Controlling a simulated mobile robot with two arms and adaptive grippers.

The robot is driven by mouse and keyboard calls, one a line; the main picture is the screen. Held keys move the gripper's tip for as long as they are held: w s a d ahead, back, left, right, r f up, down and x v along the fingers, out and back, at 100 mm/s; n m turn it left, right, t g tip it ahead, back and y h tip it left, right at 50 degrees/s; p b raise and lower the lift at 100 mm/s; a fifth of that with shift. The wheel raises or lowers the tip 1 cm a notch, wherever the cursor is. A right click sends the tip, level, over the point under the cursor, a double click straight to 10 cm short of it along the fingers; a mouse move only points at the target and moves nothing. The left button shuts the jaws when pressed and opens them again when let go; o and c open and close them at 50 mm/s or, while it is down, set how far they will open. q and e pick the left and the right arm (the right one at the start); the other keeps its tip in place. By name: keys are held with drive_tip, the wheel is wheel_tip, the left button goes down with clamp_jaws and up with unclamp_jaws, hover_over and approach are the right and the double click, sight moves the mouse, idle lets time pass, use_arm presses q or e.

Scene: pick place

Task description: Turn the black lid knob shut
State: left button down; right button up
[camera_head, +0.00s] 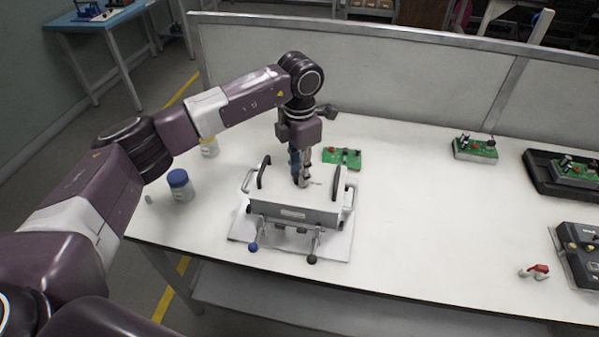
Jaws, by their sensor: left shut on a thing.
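A light grey box (282,213) with a flat white lid (280,187) stands on a plate on the white table. Two black handles stand on the lid, the left one (264,172) and the right one (336,182). My left gripper (301,181) points straight down at the middle of the lid, between the handles. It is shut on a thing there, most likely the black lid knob. The fingers hide the knob, so how far it is turned cannot be seen. My right gripper is not in view.
Two front levers end in a blue ball (253,247) and a black ball (311,259). A blue-capped jar (181,187) stands left. A green circuit board (343,158) lies behind the box. Another board (475,149) and a red item (537,270) lie right. The table's middle right is clear.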

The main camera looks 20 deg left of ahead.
use_arm(q)
drive_tip(key=shift+n, duration=0.4)
drive_tip(key=c, duration=1.7)
unclamp_jaws()
drive_tip(key=shift+o, duration=0.2)
drive_tip(key=shift+r, duration=0.15)
wheel_tip(320, 180, up, 12)
drive_tip(key=shift+f, duration=0.2)
